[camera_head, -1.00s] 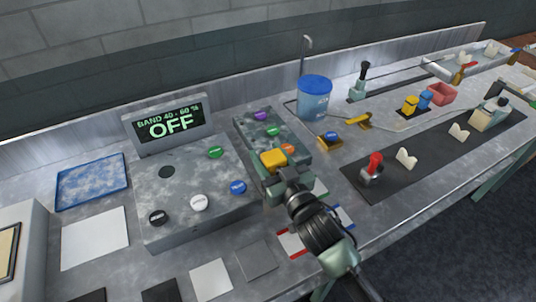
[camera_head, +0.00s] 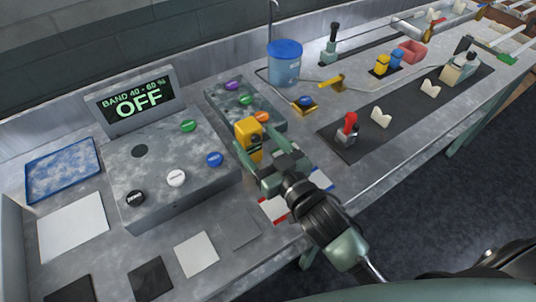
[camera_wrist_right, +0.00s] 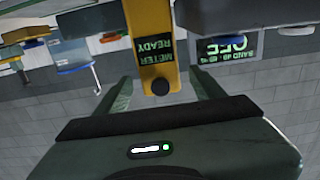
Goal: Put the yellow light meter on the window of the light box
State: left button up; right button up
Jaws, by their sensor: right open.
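The yellow light meter (camera_head: 247,137) stands upright at the front end of the coloured-knob unit, right of the light box (camera_head: 160,190); its base is hidden. In the right wrist view the meter (camera_wrist_right: 152,50) appears upside down with a dark "METER READY" screen and a black knob. My right gripper (camera_head: 256,140) is open, its fingers on either side of the meter. In the wrist view the gripper (camera_wrist_right: 160,85) shows gaps between both fingers and the meter. The light box's dark round window (camera_head: 139,151) is bare. My left gripper is out of view.
The light box's display (camera_head: 137,102) reads "BAND 40 - 60 % OFF". White, black and blue knobs line its front. A unit with coloured knobs (camera_head: 228,92) stands to its right, a blue tray (camera_head: 62,168) to its left. A blue container (camera_head: 285,68) stands behind.

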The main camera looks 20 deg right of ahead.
aim_at(242, 122)
jog(key=v, duration=0.4)
jog(key=shift+s+f+b, duration=0.1)
jog(key=shift+b, duration=0.2)
jog(key=shift+o, duration=0.4)
jog(key=shift+s+d, duration=0.1)
jog(key=shift+s, duration=0.05)
jog(key=w+p, duration=0.1)
jog(key=w+r+p, duration=0.1)
jog(key=w+a+p, duration=0.1)
jog(key=shift+w+r+p, duration=0.25)
jog(key=shift+w+p, duration=0.05)
jog(key=shift+w, duration=0.05)
jog(key=x, duration=0.2)
jog(key=f+p+x, duration=0.1)
jog(key=x, duration=0.5)
jog(key=shift+a+f+p, duration=0.15)
jog(key=shift+a+p, duration=0.05)
jog(key=shift+p, duration=0.2)
jog(key=c, duration=1.4)
grip_shut()
